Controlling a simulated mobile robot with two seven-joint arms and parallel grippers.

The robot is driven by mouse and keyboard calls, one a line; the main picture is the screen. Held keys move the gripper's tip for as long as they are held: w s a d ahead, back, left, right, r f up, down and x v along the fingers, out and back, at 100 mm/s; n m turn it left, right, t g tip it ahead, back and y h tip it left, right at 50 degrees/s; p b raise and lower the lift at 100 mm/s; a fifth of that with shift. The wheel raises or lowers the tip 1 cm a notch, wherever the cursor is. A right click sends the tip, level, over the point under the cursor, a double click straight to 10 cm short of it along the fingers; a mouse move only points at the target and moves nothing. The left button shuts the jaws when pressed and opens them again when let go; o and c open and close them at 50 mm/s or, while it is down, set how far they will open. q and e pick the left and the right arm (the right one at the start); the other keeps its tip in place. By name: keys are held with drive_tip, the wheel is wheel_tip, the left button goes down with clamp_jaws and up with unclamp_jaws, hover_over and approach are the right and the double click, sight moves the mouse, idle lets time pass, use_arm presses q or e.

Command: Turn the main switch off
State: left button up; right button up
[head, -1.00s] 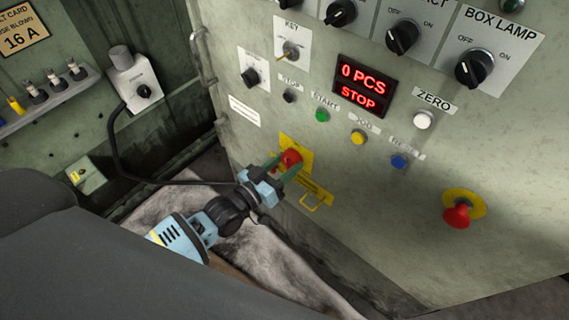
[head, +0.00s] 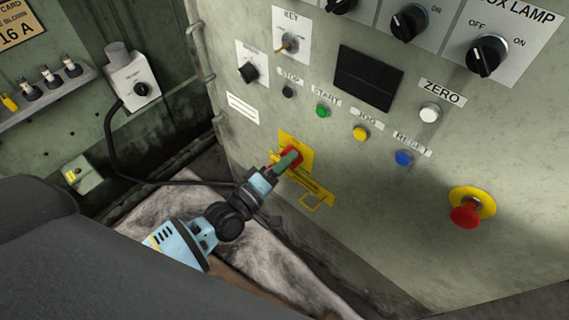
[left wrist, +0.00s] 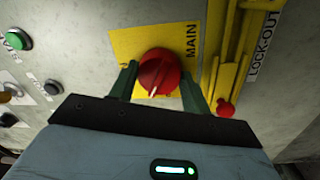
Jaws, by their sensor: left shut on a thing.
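The main switch (left wrist: 160,72) is a red rotary knob on a yellow plate (left wrist: 128,46) marked MAIN. In the head view the knob (head: 291,154) sits low on the grey-green panel. My left gripper (left wrist: 160,84) is shut on the knob, with a green finger on each side of it. In the head view the left gripper (head: 285,163) is turned so that one finger covers part of the knob. A white mark on the knob points toward the bottom of the left wrist view. My right gripper is not in view.
A yellow lock-out bracket (left wrist: 232,60) with a small red knob (left wrist: 225,108) is right beside the switch. The counter display (head: 369,78) is dark. A red emergency button (head: 466,212) stands out at the lower right. A black cable (head: 150,182) runs behind my arm.

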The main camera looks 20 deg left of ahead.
use_arm(q)
drive_tip(key=shift+n+y+b, duration=0.3)
drive_tip(key=shift+n+b, duration=0.4)
drive_tip(key=shift+n, duration=2.3)
drive_tip(key=o, duration=1)
drive_tip(key=shift+c, duration=0.2)
drive_tip(key=v, duration=0.7)
drive_tip(key=shift+s, duration=0.4)
drive_tip(key=shift+a+f, duration=0.1)
drive_tip(key=shift+f, duration=0.05)
